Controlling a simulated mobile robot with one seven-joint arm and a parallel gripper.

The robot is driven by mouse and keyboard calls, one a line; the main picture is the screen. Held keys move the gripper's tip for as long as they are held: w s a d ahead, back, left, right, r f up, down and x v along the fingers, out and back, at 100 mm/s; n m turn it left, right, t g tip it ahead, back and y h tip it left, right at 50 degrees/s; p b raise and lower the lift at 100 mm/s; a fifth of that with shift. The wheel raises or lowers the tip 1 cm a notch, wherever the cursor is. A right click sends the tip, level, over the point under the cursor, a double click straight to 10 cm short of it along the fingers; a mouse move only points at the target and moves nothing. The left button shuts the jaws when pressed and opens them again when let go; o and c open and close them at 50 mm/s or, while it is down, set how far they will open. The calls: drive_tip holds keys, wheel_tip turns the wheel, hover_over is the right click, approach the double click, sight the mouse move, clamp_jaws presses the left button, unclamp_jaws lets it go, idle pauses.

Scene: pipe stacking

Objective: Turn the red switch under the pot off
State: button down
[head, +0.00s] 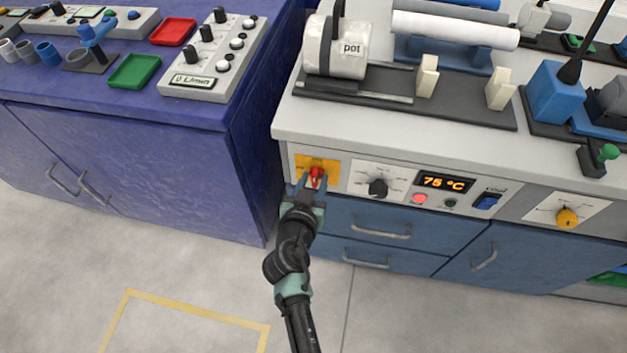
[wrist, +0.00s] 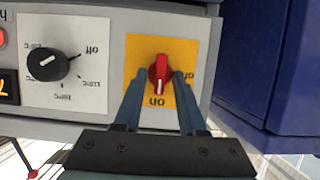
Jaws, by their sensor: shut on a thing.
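The red switch (head: 317,174) sits on a yellow plate (head: 302,169) on the front panel, below the white pot (head: 336,46) labelled "pot". In the wrist view the red switch (wrist: 159,74) stands upright in the picture, with "on" printed at its lower end on the yellow plate (wrist: 146,63). My gripper (head: 308,187) is at the switch from the front. In the wrist view my gripper (wrist: 158,82) has its two blue fingers on either side of the red handle, shut on it. The other plate label is partly hidden by the right finger.
A black knob (head: 378,188) on a white dial plate sits just right of the yellow plate. A purple cabinet (head: 130,165) stands left. The floor in front is clear.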

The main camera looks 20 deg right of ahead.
drive_tip(key=shift+f+n+b, duration=0.1)
drive_tip(key=shift+n+b, duration=0.2)
drive_tip(key=shift+b, duration=0.05)
drive_tip(key=n+h+b, duration=0.2)
drive_tip(key=n+b, duration=0.2)
drive_tip(key=n+g+h+b, duration=0.1)
drive_tip(key=n+h+b, duration=0.2)
drive_tip(key=n+b, duration=0.1)
drive_tip(key=a+f+n+h+b, duration=0.1)
drive_tip(key=n+h+b, duration=0.1)
drive_tip(key=n+b, duration=0.2)
drive_tip(key=shift+w+n, duration=0.3)
idle(0.6)
drive_tip(key=c, duration=0.9)
unclamp_jaws()
drive_tip(key=shift+o, duration=0.2)
